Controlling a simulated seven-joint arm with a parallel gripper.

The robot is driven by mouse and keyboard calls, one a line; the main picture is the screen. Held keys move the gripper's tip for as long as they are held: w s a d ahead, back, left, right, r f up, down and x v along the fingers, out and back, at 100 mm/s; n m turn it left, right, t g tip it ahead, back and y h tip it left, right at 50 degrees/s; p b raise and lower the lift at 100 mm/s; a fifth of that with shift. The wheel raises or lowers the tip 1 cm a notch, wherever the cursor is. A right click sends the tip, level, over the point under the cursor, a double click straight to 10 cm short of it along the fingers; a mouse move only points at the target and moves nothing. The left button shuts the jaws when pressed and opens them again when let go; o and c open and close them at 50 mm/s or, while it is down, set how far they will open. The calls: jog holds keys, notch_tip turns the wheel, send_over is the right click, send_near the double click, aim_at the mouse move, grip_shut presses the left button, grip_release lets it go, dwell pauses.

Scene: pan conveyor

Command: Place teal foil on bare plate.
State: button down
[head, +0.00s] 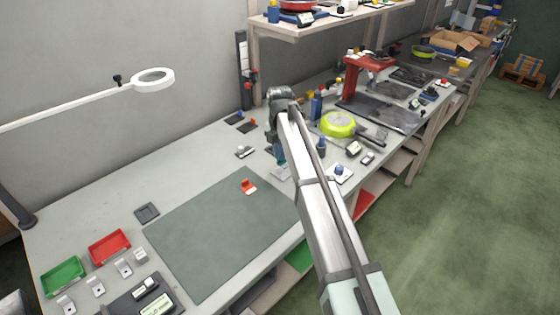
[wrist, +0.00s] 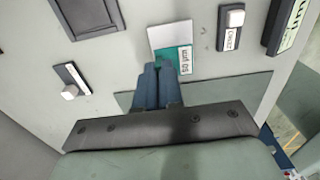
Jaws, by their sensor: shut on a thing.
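My gripper (wrist: 160,72) has its blue fingers close together, shut on the teal foil. The foil shows in the wrist view as a teal strip (wrist: 186,60) marked "50 µm", with a pale grey square part beyond the fingertips. In the head view my gripper (head: 277,158) is over the bench just past the far right corner of the green mat, and the arm hides part of it. A dark square plate with a raised rim (wrist: 88,14) lies beyond the gripper at upper left in the wrist view. I cannot tell which plate is the bare one.
Another dark square plate (head: 147,212) lies left of the mat. Red (head: 110,246) and green (head: 62,277) trays stand at left. A yellow-green pan (head: 338,124) and several small labelled blocks lie right of the gripper.

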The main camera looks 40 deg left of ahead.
jog(key=shift+f, duration=1.8)
jog(key=c, duration=1.3)
grip_release()
jog(key=shift+f, duration=0.1)
notch_tip(320, 180, up, 12)
jog(key=shift+r, duration=0.15)
